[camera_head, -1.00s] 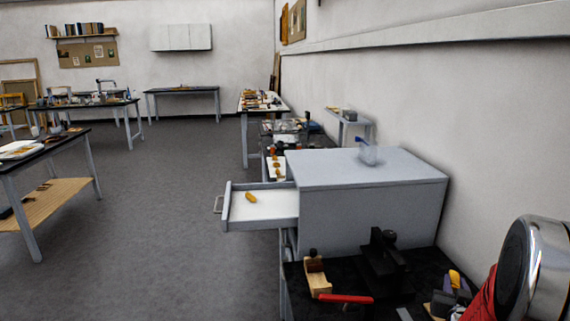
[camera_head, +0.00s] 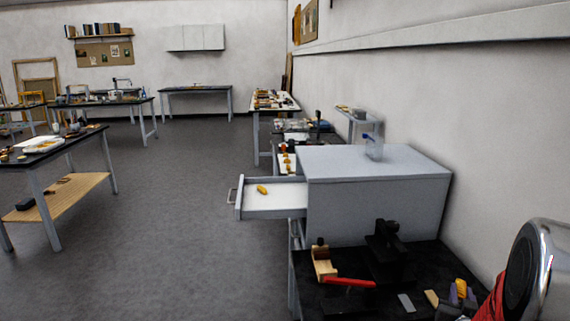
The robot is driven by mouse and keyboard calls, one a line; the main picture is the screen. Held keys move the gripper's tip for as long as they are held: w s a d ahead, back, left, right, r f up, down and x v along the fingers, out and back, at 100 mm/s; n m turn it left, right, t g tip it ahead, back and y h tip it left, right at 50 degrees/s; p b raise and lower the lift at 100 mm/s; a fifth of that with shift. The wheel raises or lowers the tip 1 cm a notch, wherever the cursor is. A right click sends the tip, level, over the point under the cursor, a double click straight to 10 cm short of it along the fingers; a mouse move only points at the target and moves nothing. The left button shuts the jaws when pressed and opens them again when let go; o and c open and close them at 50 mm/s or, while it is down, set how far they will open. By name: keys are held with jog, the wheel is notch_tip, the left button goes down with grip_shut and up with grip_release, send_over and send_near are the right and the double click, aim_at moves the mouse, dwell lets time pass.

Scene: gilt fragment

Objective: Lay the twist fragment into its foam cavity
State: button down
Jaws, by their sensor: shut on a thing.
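A small golden-yellow piece (camera_head: 262,189) lies on the white floor of an open drawer (camera_head: 271,212) in the grey cabinet. It is too small to tell whether it is the twist fragment or whether it sits in a cavity. I cannot make out a foam cavity.
In front is a black bench (camera_head: 318,300) with a red-handled tool (camera_head: 349,282). A shiny metal round object (camera_head: 545,270) fills the right edge. The left floor (camera_head: 190,230) is free.

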jog(key=w+a+r+n+y, duration=0.1)
jog(key=a+r+n+y, duration=0.1)
jog(key=a, duration=0.9)
jog(key=w+a+r+n+t+y, duration=0.1)
jog(key=w+a+r+n+y, duration=0.1)
jog(key=a, duration=1)
jog(key=w+a+r+n+t+y, duration=0.1)
jog(key=a+y, duration=0.3)
jog(key=a, duration=0.8)
jog(key=shift+w+r+n, duration=0.4)
jog(key=shift+w+n, duration=0.3)
jog(key=shift+w, duration=0.05)
